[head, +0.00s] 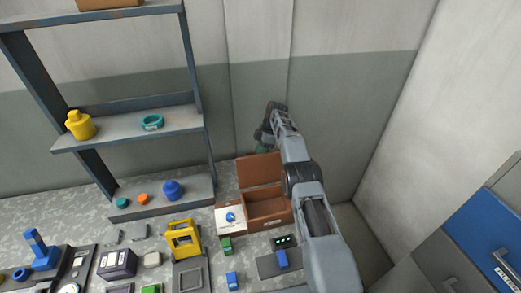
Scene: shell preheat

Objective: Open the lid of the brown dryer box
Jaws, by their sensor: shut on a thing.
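The brown dryer box (266,224) stands on the work surface in the lower middle of the head view. Its lid (259,170) stands raised at the back, and the box's inside shows. My gripper (262,147) is at the lid's top edge, at the end of my arm that reaches up from the lower right. It is shut on the lid; the fingers are small and partly hidden behind the wrist. A small green patch shows by the fingertips, too small to make out. My arm covers the right side of the box.
A white panel with a blue knob (231,217) adjoins the box's left. A yellow frame (183,240), green and blue blocks and a dark switch panel (270,265) lie in front. A shelf rack (150,122) stands left; the wall is close behind the lid.

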